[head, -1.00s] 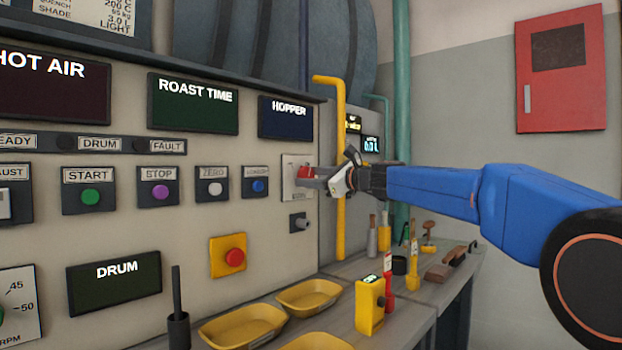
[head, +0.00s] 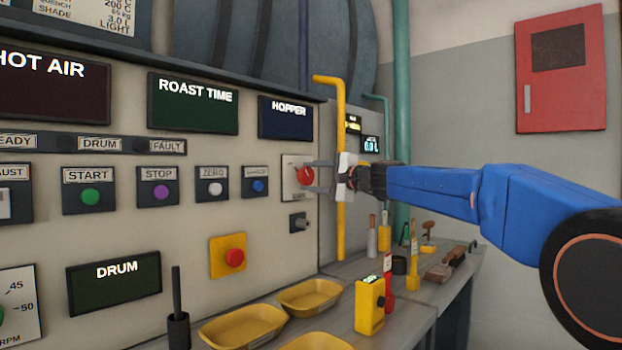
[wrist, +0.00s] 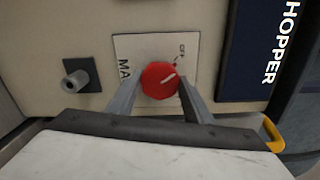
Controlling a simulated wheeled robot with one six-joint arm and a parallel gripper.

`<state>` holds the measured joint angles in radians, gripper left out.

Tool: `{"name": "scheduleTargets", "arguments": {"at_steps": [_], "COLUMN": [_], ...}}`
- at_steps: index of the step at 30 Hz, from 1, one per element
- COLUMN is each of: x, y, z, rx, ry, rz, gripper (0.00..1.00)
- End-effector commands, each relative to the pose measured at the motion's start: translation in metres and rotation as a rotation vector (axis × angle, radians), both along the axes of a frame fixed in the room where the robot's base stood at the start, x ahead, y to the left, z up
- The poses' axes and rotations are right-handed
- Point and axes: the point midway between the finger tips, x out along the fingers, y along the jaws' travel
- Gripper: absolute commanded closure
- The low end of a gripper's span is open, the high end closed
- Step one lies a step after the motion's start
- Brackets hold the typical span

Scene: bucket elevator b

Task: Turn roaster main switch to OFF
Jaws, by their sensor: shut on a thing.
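The main switch is a round red knob (head: 305,175) on a pale plate (head: 289,189) at the right end of the roaster panel. In the wrist view the knob (wrist: 158,82) sits between the fingers of my gripper (wrist: 160,88), which is shut on it. In the head view my gripper (head: 307,176) reaches the knob from the right. Part of the plate's lettering, "MA", shows on the left; the rest is hidden.
A grey selector (head: 299,222) is just below the switch, and a red emergency button (head: 235,257) on yellow is lower left. A yellow pipe (head: 341,200) runs close beside my gripper. The bench (head: 420,292) below holds yellow trays (head: 309,295) and tools.

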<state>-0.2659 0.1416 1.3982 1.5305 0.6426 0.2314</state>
Motion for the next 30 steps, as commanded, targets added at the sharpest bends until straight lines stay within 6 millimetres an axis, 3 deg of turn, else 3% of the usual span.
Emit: {"name": "scheduleTargets", "arguments": {"at_steps": [12, 28, 29, 30], "x": [-0.0002, -0.0001, -0.0001, -0.0001], "y": [0.0004, 0.0005, 0.0005, 0.0005], "z": [-0.0021, -0.0026, -0.0026, -0.0025], "rx": [-0.110, -0.123, -0.123, -0.123], "ry": [-0.136, -0.152, -0.152, -0.152], "rz": [0.001, 0.003, 0.003, 0.003], "gripper": [0.76, 0.76, 0.49, 0.39]}}
